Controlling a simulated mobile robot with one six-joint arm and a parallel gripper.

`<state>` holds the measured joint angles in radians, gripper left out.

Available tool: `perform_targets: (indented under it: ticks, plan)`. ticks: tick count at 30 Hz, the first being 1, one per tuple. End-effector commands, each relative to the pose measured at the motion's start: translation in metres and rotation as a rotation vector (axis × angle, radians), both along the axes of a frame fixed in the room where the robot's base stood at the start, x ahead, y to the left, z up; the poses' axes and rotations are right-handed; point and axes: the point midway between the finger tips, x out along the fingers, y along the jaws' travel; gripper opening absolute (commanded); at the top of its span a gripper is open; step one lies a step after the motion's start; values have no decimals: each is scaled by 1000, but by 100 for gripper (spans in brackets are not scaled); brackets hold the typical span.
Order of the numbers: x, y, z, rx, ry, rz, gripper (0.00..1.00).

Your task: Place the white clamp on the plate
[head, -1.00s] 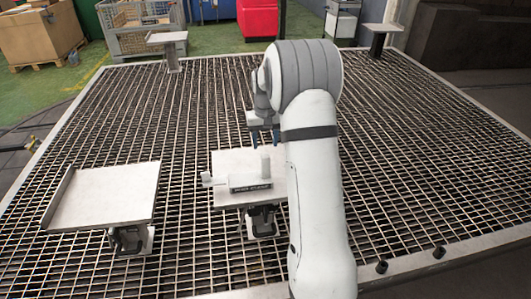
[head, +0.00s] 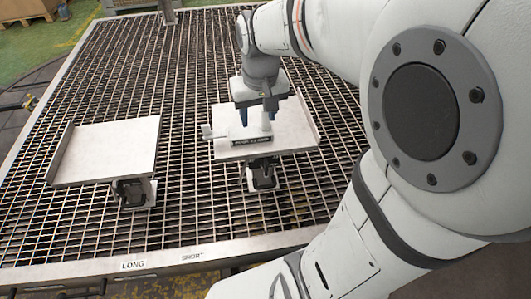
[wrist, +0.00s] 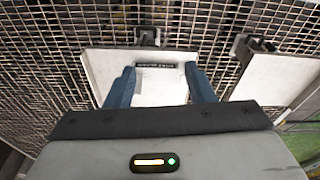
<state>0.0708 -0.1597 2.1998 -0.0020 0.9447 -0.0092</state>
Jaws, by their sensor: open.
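The white clamp (head: 252,141), with a black lettered strip along its side and a small white piece sticking out to the left, lies on the right-hand plate (head: 290,115). The strip also shows in the wrist view (wrist: 165,65). The left-hand plate (head: 105,150) is bare and has a raised left edge. My gripper (head: 257,119) points down over the clamp, with its blue fingers apart. In the wrist view my gripper (wrist: 160,80) has one finger on each side of the clamp's white part; I cannot tell whether they touch it.
Both plates stand on short supports over a metal grating (head: 200,200). A frame edge along the front bears the labels LONG (head: 133,265) and SHORT (head: 193,256). Open grating separates the two plates. My arm covers much of the right side of the head view.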

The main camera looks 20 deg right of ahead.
Motion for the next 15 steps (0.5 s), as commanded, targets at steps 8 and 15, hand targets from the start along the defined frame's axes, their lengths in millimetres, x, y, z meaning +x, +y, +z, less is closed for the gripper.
perform_targets:
  ticks: [8, 15]
  plan:
    - [-82, 20, -9, -3, -55, 48, 49]
    - [-109, 24, -17, -2, -73, 63, 49]
